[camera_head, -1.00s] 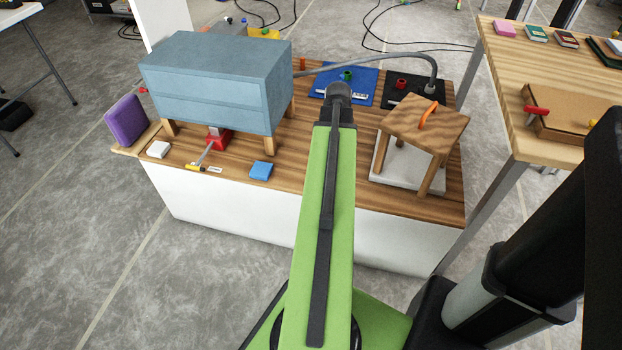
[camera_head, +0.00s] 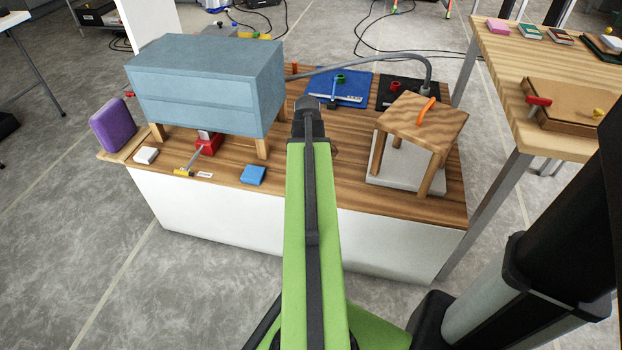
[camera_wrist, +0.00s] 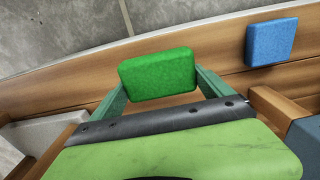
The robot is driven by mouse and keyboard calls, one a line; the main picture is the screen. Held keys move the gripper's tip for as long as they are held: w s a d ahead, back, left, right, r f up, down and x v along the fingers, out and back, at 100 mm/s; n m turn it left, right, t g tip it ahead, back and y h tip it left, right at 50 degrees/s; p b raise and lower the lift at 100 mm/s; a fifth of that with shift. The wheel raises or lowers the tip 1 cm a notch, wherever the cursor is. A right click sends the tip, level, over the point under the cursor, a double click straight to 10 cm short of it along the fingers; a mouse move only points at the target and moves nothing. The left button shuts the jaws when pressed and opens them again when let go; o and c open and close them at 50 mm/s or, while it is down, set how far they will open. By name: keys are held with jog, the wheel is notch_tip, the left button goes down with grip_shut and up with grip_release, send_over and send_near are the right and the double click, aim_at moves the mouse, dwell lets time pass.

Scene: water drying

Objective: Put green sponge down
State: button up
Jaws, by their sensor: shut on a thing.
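The green sponge (camera_wrist: 158,73) shows in the wrist view between the two green fingers of my gripper (camera_wrist: 161,80), which is shut on it. Wooden tabletop lies beneath and around the sponge in that view; I cannot tell whether the sponge touches it. In the head view the arm's end is over the wooden table (camera_head: 350,180), between the blue-grey cabinet and the small stool. The sponge and fingers are hidden there behind my arm.
A blue sponge (camera_head: 253,174) lies near the table's front edge and also shows in the wrist view (camera_wrist: 271,41). The blue-grey cabinet (camera_head: 200,90) stands left, the wooden stool (camera_head: 422,122) right. A blue mat (camera_head: 340,90) lies behind. Bare wood lies between cabinet and stool.

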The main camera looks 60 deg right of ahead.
notch_tip(320, 180, down, 4)
jog(key=b, duration=0.4)
jog(key=shift+f, duration=0.2)
jog(key=shift+r, duration=0.25)
jog(key=shift+f, duration=0.15)
jog(key=o, duration=1.2)
notch_tip(320, 180, up, 12)
jog(key=p, duration=1.2)
jog(key=shift+r, duration=0.25)
jog(key=shift+f, duration=0.1)
